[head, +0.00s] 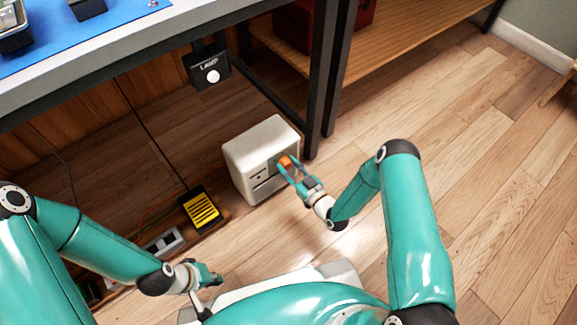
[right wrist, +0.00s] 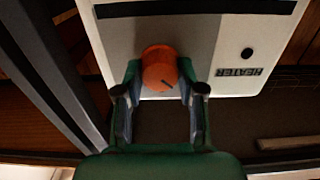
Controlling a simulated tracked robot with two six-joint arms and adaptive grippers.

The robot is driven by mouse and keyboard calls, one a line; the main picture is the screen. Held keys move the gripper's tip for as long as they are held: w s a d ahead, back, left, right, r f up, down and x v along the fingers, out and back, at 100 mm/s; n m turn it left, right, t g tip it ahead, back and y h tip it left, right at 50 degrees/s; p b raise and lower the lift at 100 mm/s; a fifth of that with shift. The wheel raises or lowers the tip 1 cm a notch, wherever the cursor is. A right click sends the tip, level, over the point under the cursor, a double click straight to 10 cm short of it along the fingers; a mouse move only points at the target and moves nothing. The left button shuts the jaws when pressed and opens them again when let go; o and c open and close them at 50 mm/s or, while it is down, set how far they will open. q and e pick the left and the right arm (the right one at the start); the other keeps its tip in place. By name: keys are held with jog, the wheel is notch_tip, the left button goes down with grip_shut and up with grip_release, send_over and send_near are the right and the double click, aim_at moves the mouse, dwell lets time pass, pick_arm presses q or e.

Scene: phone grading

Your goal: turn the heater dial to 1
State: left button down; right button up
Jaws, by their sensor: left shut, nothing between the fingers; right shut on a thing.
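The heater (head: 256,150) is a white box standing on the wooden floor under the workbench; its front also fills the top of the right wrist view (right wrist: 225,50). Its orange dial (head: 285,161) sits on a grey panel and carries a dark pointer line, seen in the right wrist view (right wrist: 160,68). The numbers around it cannot be read. My right gripper (head: 290,170) is at the heater front, its fingers shut on the dial from both sides. My left gripper (head: 212,279) is shut and empty, low near my base, away from the heater.
A black lamp switch box (head: 207,68) hangs under the bench. A yellow-and-black striped thing (head: 201,209) and a power strip (head: 164,243) lie left of the heater. The floor to the right (head: 500,200) is clear.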

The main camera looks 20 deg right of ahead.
jog(key=shift+m, duration=0.3)
jog(key=shift+w+d+m, duration=0.1)
jog(key=shift+d+m, duration=0.05)
jog(key=shift+m, duration=3.95)
jog(key=o, duration=1.1)
notch_tip(320, 180, up, 10)
jog(key=shift+f, duration=0.1)
